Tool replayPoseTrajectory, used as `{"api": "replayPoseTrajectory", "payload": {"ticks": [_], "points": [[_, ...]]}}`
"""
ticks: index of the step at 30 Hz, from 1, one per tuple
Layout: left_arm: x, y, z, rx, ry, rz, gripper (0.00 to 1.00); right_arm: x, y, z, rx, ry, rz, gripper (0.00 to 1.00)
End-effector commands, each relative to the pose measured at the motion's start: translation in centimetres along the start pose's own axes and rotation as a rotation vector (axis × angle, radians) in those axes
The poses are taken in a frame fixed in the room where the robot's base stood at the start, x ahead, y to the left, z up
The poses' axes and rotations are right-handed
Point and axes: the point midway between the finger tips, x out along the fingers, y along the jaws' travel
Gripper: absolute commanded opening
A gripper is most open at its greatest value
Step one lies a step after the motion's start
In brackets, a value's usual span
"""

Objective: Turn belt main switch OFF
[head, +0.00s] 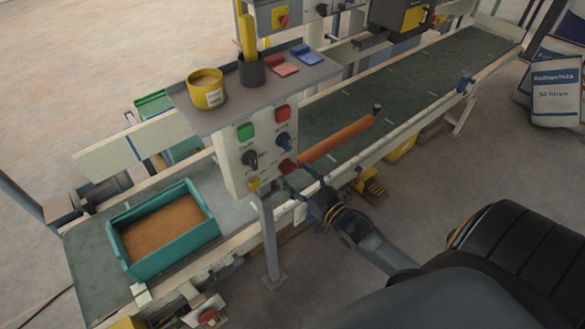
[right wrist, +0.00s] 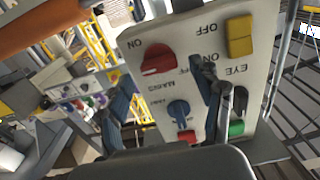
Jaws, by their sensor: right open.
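The control panel (head: 240,160) is a pale box on a post beside the conveyor belt. The red rotary switch (head: 287,166) sits at its lower right corner. In the right wrist view the red switch (right wrist: 158,58) lies between printed ON and OFF marks, with the panel upside down; I cannot tell clearly which mark it points to. My right gripper (head: 291,183) is close in front of that corner. In the right wrist view the gripper (right wrist: 165,95) is open and empty, one finger past the panel edge, the other over the panel face. My left gripper is not in view.
Also on the panel are a green button (head: 245,131), a red button (head: 283,113), a blue knob (head: 283,140), a black knob (head: 250,158) and a yellow button (head: 254,184). An orange bar (head: 338,139) extends right beside it. A teal crate (head: 141,264) stands on the belt.

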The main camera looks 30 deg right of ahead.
Motion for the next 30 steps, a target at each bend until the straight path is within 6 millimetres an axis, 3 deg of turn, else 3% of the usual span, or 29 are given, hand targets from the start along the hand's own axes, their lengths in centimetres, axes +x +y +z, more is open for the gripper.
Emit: {"api": "replayPoseTrajectory", "payload": {"ticks": [6, 15, 16, 24, 30], "points": [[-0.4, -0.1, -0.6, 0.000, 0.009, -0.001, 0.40, 2.0, 0.0, 0.0, 0.000, 0.000, 0.000, 0.66], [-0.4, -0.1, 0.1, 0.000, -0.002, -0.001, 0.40, 2.2, 0.0, 0.1, 0.000, -0.001, 0.000, 0.66], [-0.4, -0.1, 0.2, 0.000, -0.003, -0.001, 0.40, 2.2, 0.0, 0.1, 0.000, -0.001, 0.000, 0.64], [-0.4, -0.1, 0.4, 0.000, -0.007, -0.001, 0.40, 2.2, 0.0, 0.1, 0.000, -0.001, 0.000, 0.12], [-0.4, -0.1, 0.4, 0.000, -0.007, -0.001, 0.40, 2.2, 0.0, 0.1, -0.009, -0.001, 0.000, 0.12]]}}
